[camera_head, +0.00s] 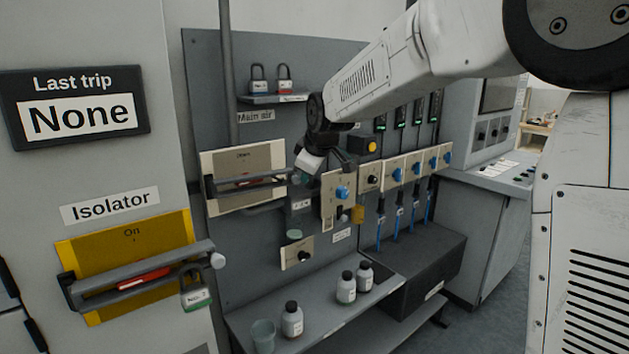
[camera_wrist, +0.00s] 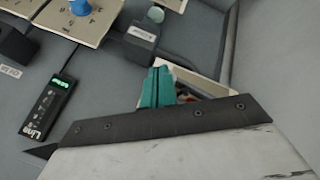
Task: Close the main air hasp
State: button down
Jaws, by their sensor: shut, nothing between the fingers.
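The main air panel (camera_head: 221,164) is a cream plate below the "Main air" label, with a dark hasp bar (camera_head: 245,183) across it and a little red behind the bar. The small word on the plate is too blurred to read surely. My gripper (camera_head: 301,178) is at the right end of the bar, its fingers pointing down and left. I cannot tell whether it touches the bar. In the wrist view its teal fingers (camera_wrist: 158,88) are together and empty, and part of a cream plate with red shows just beyond them. The wrist housing hides the rest.
Padlocks (camera_head: 284,86) stand on a small shelf above. Valve plates with blue knobs (camera_head: 343,192) are close to the right of my gripper. The isolator (camera_head: 180,226) at lower left carries a green padlock (camera_head: 195,296). Bottles (camera_head: 292,321) and a cup stand on the ledge below.

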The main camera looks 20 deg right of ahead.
jog(key=shift+w+d, duration=0.15)
jog(key=shift+w, duration=2.1)
jog(key=s+d+r, duration=0.7)
jog(key=r, duration=0.1)
jog(key=s+f+m+g, duration=0.2)
jog(key=s+f+m, duration=0.1)
jog(key=s, duration=1.1)
jog(key=s+f+m+g, duration=0.2)
jog(key=s+f+m, duration=0.2)
jog(key=s, duration=1)
jog(key=s+f+m+g, duration=0.2)
jog(key=s+f, duration=0.4)
jog(key=s, duration=0.9)
jog(key=shift+a+f+m+h, duration=0.3)
jog(key=shift+a+m+h, duration=0.15)
jog(key=shift+m, duration=0.25)
